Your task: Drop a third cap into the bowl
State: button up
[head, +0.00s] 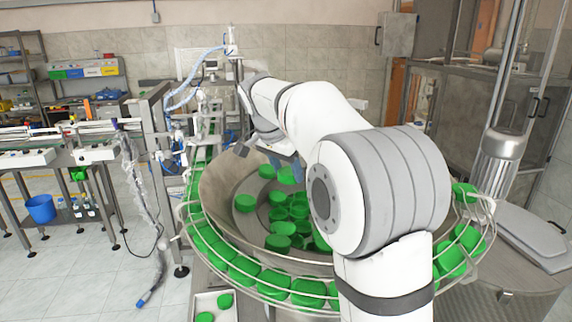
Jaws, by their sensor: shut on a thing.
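The metal feeder bowl (222,182) stands in the middle of the head view, with several green caps (281,228) lying inside it. My gripper (285,168) is over the bowl, pointing down, shut on a green cap (288,177) between its bluish fingers. The held cap appears above the bowl floor, but its exact height is hard to judge. My arm hides the right part of the bowl and some of its caps.
A wire-railed track (187,222) with green caps runs around the bowl. A pale tray (224,314) with green caps is at the bottom. A conveyor bench (60,157) and blue bucket (41,208) stand left. A glass-and-metal cabinet (470,110) stands right.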

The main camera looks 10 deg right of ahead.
jog(key=shift+s+f, duration=0.1)
jog(key=shift+f, duration=0.3)
jog(key=o, duration=1)
jog(key=shift+r, duration=0.1)
jog(key=b+v, duration=0.1)
jog(key=v, duration=0.6)
jog(key=shift+r, duration=0.35)
jog(key=shift+a+f, duration=0.1)
